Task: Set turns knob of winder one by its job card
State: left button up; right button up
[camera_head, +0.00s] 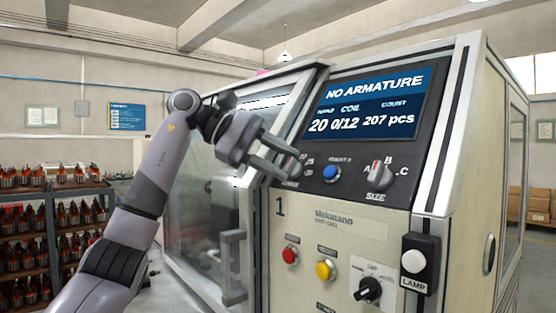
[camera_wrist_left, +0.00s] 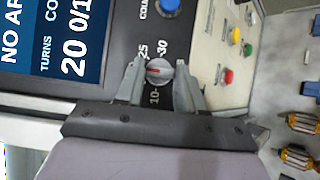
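Winder one (camera_head: 330,210), marked "1", shows "NO ARMATURE", turns 20, coil 0/12 and 207 pcs on its screen (camera_head: 366,103). The turns knob (camera_wrist_left: 159,72) is a grey round knob with a red mark, which points left in the left wrist view, toward the screen. Labels 25, 30 and 10 are readable around it. My left gripper (camera_head: 283,160) is at the knob, hiding most of it in the head view. Its fingers (camera_wrist_left: 160,82) are open on either side of the knob, with small gaps visible. My right gripper is not in view. I cannot make out a job card.
A blue button (camera_head: 331,174) and the size knob (camera_head: 378,174) sit right of the turns knob. Below are red (camera_head: 290,255) and yellow (camera_head: 325,269) buttons, a black selector (camera_head: 369,290) and a lamp button (camera_head: 413,262). The glass door (camera_head: 205,190) stands close to my left arm.

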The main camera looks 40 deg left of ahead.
pick_arm(q)
jog(key=o, duration=0.3)
jog(key=v, duration=0.7)
jog(key=shift+s, duration=0.1)
dwell(0.6)
